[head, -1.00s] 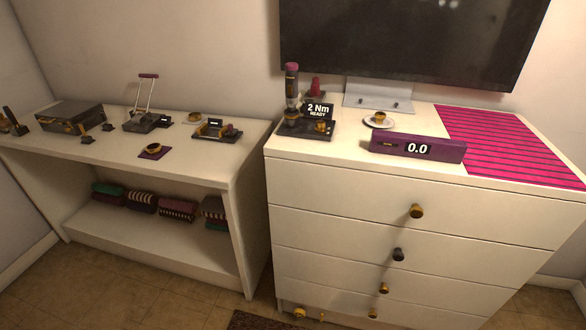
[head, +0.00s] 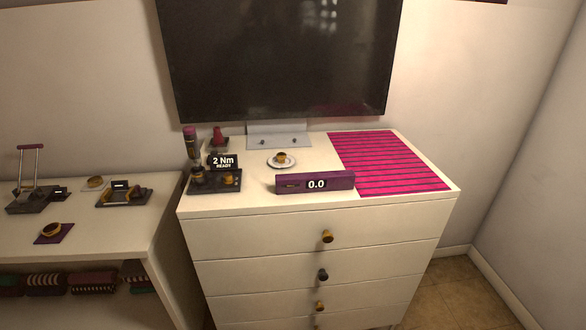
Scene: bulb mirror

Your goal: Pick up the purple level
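The purple level (head: 290,184) is a long purple bar with a dark display reading 0.0. It lies near the front edge of the white dresser top (head: 255,202), in front of a small white saucer (head: 271,163). Its left end is close to the dark tool stand; its right end is close to the pink striped mat. Neither of my grippers shows in the head view.
The dark tool stand (head: 213,187) has a "2 Nm READY" sign (head: 223,162). The pink striped mat (head: 385,165) covers the dresser's right side. A dark screen (head: 280,65) is behind. A lower shelf unit (head: 120,226) with small items stands left. Floor is open at right.

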